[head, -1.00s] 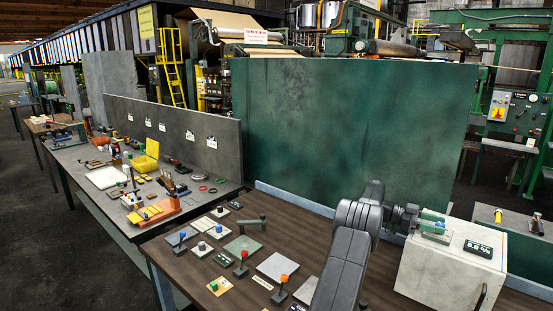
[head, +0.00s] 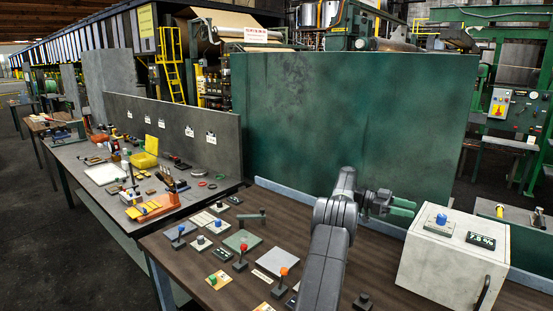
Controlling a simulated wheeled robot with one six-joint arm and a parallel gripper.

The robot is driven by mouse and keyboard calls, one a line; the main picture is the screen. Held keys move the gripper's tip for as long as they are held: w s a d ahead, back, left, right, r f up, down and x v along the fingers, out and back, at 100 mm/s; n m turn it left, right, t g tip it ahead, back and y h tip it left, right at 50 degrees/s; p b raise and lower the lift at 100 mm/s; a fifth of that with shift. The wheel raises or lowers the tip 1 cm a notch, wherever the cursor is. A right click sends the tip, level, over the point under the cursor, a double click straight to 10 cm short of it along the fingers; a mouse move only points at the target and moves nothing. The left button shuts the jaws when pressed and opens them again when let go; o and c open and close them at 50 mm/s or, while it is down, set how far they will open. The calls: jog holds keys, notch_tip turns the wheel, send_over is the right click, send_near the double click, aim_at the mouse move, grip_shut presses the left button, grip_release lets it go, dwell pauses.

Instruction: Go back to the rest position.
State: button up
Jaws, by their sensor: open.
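My gripper (head: 402,207) has green fingers pointing right. It is open and empty, just left of the grey-white box (head: 445,262). A blue knob (head: 441,219) on a small plate stands on top of the box, apart from the fingertips. A dark display (head: 481,240) beside the knob shows light digits too small to read surely. My arm rises from the front of the brown table, and its lower part is cut off by the picture's bottom edge.
The brown table (head: 330,240) holds several small levers, plates and knobs left of my arm, including a red-topped lever (head: 241,258) and an orange-topped lever (head: 281,281). A tall green panel (head: 350,120) stands behind. A grey bench (head: 75,155) with tools is at left.

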aim_at(440, 218)
jog(key=p+x, duration=0.3)
jog(key=x, duration=0.6)
jog(key=shift+s+d+r, duration=0.1)
jog(key=shift+s+d, duration=0.15)
jog(key=shift+d, duration=0.1)
jog(key=shift+n+t, duration=0.3)
jog(key=shift+t, duration=0.1)
jog(key=shift+a+n+t+h, duration=0.25)
jog(key=shift+n+t+h, duration=0.15)
jog(key=shift+t+h, duration=0.1)
jog(key=shift+s+n+t+h, duration=0.15)
jog(key=shift+n+t+h, duration=0.25)
jog(key=shift+n+t, duration=0.75)
jog(key=shift+s+n+t+h, duration=0.15)
jog(key=shift+n+t+h, duration=0.4)
jog(key=shift+t, duration=1.1)
jog(key=n+t+b, duration=0.2)
jog(key=t, duration=0.1)
jog(key=n+t+b, duration=0.1)
jog(key=t, duration=0.1)
jog(key=shift+s+f+n+y, duration=0.25)
jog(key=shift+f+n+y, duration=0.05)
jog(key=shift+f+y, duration=0.05)
jog(key=n+t+y+b, duration=0.1)
jog(key=n+t+b, duration=0.1)
jog(key=t+b, duration=0.1)
jog(key=shift+s+d+t+b, duration=0.1)
jog(key=shift+t+b, duration=0.2)
jog(key=shift+b, duration=0.5)
